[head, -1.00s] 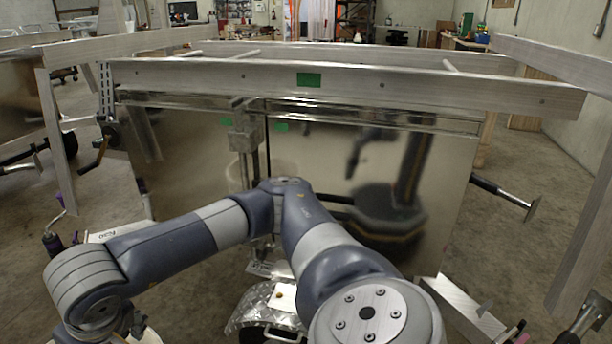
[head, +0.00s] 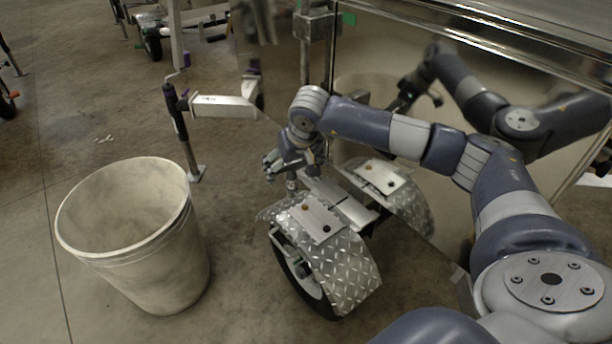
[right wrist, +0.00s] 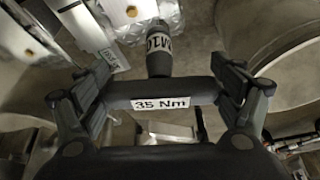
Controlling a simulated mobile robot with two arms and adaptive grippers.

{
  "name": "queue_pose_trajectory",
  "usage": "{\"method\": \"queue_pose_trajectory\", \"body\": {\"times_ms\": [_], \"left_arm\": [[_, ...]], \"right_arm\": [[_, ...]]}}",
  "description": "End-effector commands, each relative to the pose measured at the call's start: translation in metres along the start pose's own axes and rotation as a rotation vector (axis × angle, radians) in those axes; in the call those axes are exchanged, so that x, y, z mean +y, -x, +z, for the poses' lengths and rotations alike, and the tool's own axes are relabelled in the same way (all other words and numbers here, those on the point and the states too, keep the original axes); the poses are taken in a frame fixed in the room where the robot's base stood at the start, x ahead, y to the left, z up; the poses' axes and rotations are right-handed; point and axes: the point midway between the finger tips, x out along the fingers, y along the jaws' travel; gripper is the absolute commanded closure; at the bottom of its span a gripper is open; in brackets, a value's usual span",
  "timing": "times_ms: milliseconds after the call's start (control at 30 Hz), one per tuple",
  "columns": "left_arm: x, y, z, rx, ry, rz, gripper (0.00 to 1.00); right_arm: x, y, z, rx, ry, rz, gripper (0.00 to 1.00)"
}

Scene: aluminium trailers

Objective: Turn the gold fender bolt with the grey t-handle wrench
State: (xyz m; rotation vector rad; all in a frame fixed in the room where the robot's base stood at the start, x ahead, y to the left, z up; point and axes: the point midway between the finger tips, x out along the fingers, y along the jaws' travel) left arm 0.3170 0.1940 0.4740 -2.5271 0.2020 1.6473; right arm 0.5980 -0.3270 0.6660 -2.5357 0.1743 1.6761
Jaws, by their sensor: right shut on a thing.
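The grey t-handle wrench (right wrist: 160,102) lies across my right gripper (right wrist: 168,92) in the right wrist view, its handle marked "35 Nm". Its shaft points away from the gripper, and its tip is hard to make out. In the head view my right gripper (head: 283,163) is shut on it, just above the far end of the diamond-plate fender (head: 342,274). The gold fender bolt (head: 306,206) sits on a pale plate on the fender top, to the right of and below the gripper. It also shows at the top of the right wrist view (right wrist: 131,11). My left gripper is out of view.
A darker bolt (head: 326,228) sits beside the gold one. A large pale bin (head: 150,265) stands left of the wheel. The shiny trailer panel (head: 375,85) behind mirrors the fender and my arm. A jack stand (head: 183,135) stands at the back left.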

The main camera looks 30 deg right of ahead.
Motion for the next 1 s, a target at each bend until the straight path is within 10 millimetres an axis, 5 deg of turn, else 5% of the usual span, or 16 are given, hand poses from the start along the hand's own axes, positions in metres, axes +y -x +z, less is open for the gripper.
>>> {"method": "queue_pose_trajectory", "body": {"times_ms": [100, 300, 1000], "left_arm": [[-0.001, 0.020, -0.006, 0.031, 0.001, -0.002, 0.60], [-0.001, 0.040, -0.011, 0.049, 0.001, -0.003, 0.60], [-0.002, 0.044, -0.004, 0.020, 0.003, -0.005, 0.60]], "right_arm": [[0.025, -0.026, -0.004, 0.003, -0.018, 0.017, 0.57], [0.044, -0.040, -0.008, 0.007, -0.024, 0.030, 0.57], [0.046, -0.041, -0.007, 0.008, -0.024, 0.032, 0.57]]}}
